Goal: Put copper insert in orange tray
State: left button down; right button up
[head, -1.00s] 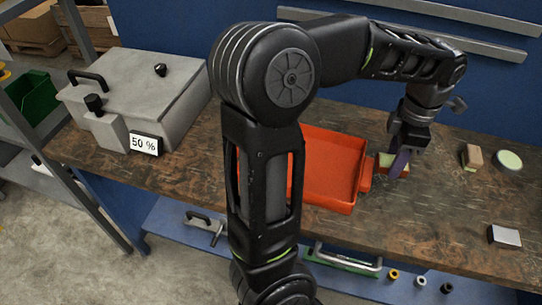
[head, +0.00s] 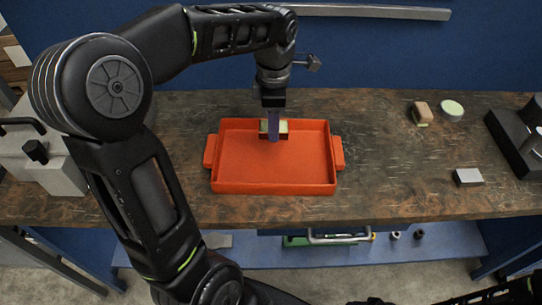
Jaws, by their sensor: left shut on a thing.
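The orange tray (head: 262,188) sits on the workbench in the middle of the head view. My left gripper (head: 273,132) points down over the back part of the tray. It is shut on a small block, the copper insert (head: 283,126), with a brown side and a pale greenish top. My right gripper is not in view.
A black device (head: 515,140) stands at the right edge. A grey box (head: 45,165) stands at left.

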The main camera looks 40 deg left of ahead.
pick_arm(q)
send_over(274, 159)
jog(key=shift+f, duration=3)
jog(key=shift+f+p, duration=0.4)
jog(key=shift+f, duration=1.5)
jog(key=shift+f, duration=0.25)
jog(key=c, duration=0.8)
grip_release()
jog(key=shift+r, duration=0.1)
jog(key=shift+c, duration=0.2)
jog(key=shift+r, duration=0.1)
notch_tip(274, 159, up, 12)
jog(key=shift+r+b, duration=0.1)
jog(key=shift+b, duration=0.2)
